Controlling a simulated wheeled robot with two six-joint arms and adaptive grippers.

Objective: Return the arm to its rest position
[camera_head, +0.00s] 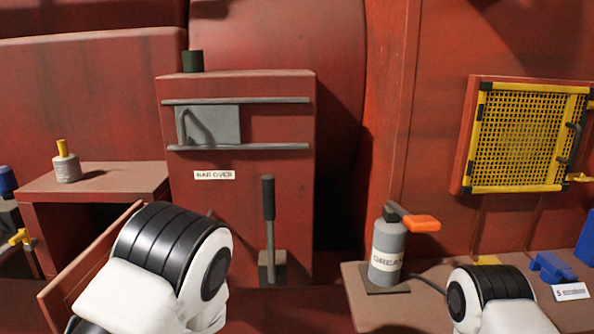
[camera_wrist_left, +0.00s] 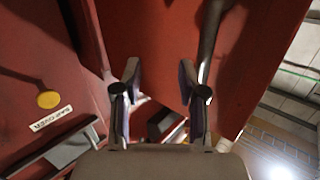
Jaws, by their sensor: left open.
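My left gripper (camera_wrist_left: 160,95) shows in the left wrist view with its two dark fingers apart and nothing between them. Behind the fingers are a red panel and part of a dark block; I cannot tell how far off they are. In the head view my left arm, white with a black ribbed joint, is bent at the lower left, in front of the red cabinet (camera_head: 240,225). Its gripper does not show there. My right arm shows at the lower right only as a white and black link; its gripper is out of the frame.
An upright lever (camera_head: 268,215) stands at the cabinet front, right of my left arm. An open wooden-edged door (camera_head: 75,275) is beside that arm. A grease can (camera_head: 387,255) with an orange handle stands on the right bench. A yellow mesh guard (camera_head: 525,135) hangs on the right wall.

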